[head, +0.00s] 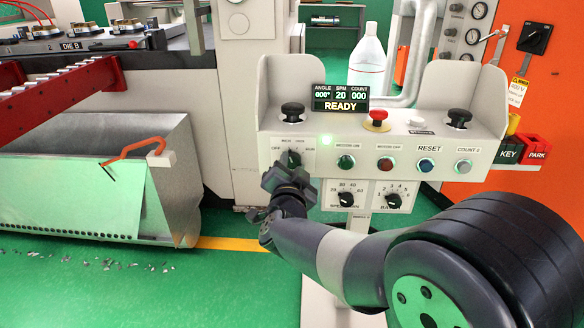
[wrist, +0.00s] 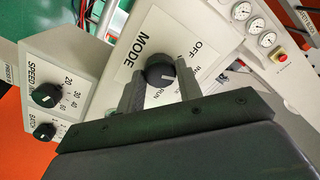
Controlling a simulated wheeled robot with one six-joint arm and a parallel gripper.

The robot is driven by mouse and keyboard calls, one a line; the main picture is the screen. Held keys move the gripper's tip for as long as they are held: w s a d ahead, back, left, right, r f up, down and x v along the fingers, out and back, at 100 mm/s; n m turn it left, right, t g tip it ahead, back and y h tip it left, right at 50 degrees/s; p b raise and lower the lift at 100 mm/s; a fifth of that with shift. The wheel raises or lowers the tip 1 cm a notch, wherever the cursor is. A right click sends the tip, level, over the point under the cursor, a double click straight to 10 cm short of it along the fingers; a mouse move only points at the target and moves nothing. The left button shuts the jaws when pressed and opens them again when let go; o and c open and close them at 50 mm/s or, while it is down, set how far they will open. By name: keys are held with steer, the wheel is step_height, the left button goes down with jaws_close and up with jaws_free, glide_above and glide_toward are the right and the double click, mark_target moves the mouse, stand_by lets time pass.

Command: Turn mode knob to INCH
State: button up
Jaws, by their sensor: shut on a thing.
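The mode knob (head: 291,159) is a dark round knob at the left end of the grey control panel (head: 275,205), with OFF printed on its left and RUN on its right. My gripper (head: 286,178) reaches it from below. In the wrist view the knob (wrist: 160,68) sits between the two fingers of my gripper (wrist: 161,82), which are shut on its sides. A short white pointer line shows on the knob's face; I cannot tell surely which label it meets. The fingers hide part of the INCH and RUN lettering. The display (head: 340,99) reads READY, 000°, 20 and 000.
The speed knob (head: 346,198) and batch knob (head: 394,201) sit below. A red mushroom button (head: 376,120) and black palm buttons stand on top. A metal bin (head: 150,200) stands left.

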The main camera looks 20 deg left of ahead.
steer(key=o, duration=1)
steer(key=shift+s, duration=0.15)
steer(key=p+v, duration=0.2)
steer(key=v, duration=0.8)
steer(key=shift+s, duration=0.25)
steer(key=shift+d, duration=0.15)
steer(key=b+x, duration=0.2)
steer(key=x, duration=0.8)
steer(key=shift+w+f, duration=0.1)
steer(key=shift+w, duration=0.35)
steer(key=shift+n, duration=0.3)
